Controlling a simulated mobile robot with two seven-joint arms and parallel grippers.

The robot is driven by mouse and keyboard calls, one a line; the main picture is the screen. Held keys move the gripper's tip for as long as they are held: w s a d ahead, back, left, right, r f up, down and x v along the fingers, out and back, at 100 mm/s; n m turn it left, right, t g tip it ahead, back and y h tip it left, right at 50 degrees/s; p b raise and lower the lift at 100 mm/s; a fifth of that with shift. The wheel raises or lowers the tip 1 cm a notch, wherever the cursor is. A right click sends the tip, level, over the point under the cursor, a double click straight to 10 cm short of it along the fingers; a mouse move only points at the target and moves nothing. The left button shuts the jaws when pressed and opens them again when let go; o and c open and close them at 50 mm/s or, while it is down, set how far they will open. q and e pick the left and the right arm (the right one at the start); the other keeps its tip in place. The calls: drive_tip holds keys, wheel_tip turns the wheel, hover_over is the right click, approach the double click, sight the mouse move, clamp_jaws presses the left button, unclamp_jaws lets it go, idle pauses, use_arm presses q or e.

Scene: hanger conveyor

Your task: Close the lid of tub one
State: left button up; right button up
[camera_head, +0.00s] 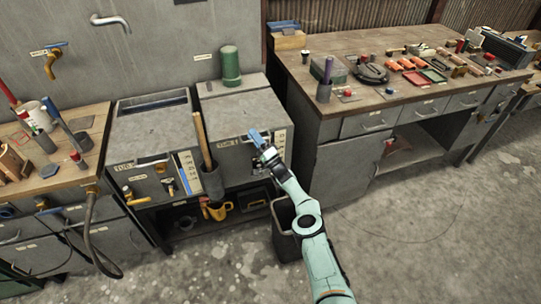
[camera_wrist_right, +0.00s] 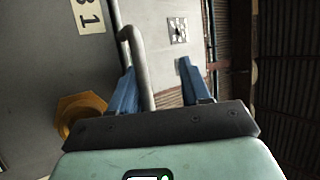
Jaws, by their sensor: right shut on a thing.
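Tub one (camera_head: 232,155) is the grey metal tub on the right of the pair. Its lid (camera_head: 235,112) lies flat over its top as far as I can see; I cannot tell whether a small gap is left. My right gripper (camera_head: 259,143) is at the tub's front, near its upper right corner. A label ending in "B 1" (camera_wrist_right: 90,16) shows beside the handle. My left gripper is not in view.
The left tub (camera_head: 150,135) has a narrow opening at its back. A green canister (camera_head: 231,66) stands behind tub one. A wooden-handled tool stands in a grey holder (camera_head: 212,182) in front. A dark bin (camera_head: 286,240) stands below my arm. A workbench (camera_head: 300,75) is close on the right.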

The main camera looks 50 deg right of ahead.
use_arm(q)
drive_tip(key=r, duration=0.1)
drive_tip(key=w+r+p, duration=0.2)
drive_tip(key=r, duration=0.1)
use_arm(e)
drive_tip(key=v, duration=1.3)
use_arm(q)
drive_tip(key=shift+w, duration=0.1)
use_arm(e)
drive_tip(key=shift+f, duration=0.15)
